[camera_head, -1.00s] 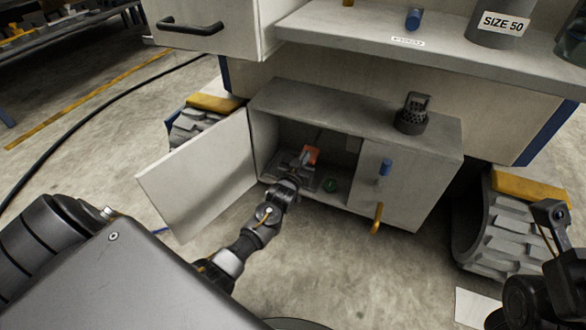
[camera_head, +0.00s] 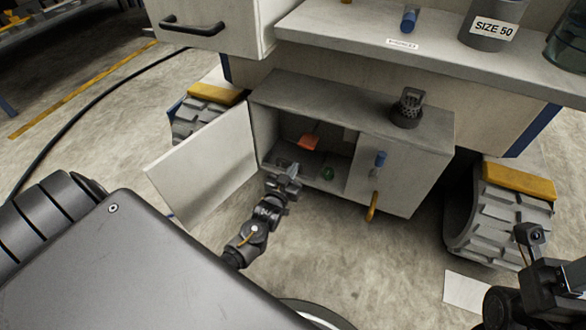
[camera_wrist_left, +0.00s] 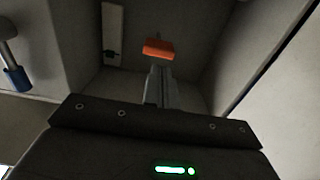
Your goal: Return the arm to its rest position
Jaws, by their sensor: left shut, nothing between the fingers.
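My left arm reaches in from the lower left of the head view. Its gripper (camera_head: 290,170) is at the open front of a low grey cabinet (camera_head: 330,97), by the left compartment. The fingers are shut and empty; they also show in the left wrist view (camera_wrist_left: 160,80), pointing into the compartment. An orange block (camera_head: 308,142) lies deeper inside, apart from the fingertips; it also shows in the left wrist view (camera_wrist_left: 158,49). A green round object (camera_head: 327,173) sits to the right of the gripper. Part of my right arm shows at the right edge, but its fingers do not.
The left cabinet door (camera_head: 205,165) stands open beside my left arm. A dark perforated object (camera_head: 408,107) stands on top. A shelf (camera_head: 440,55) overhangs behind.

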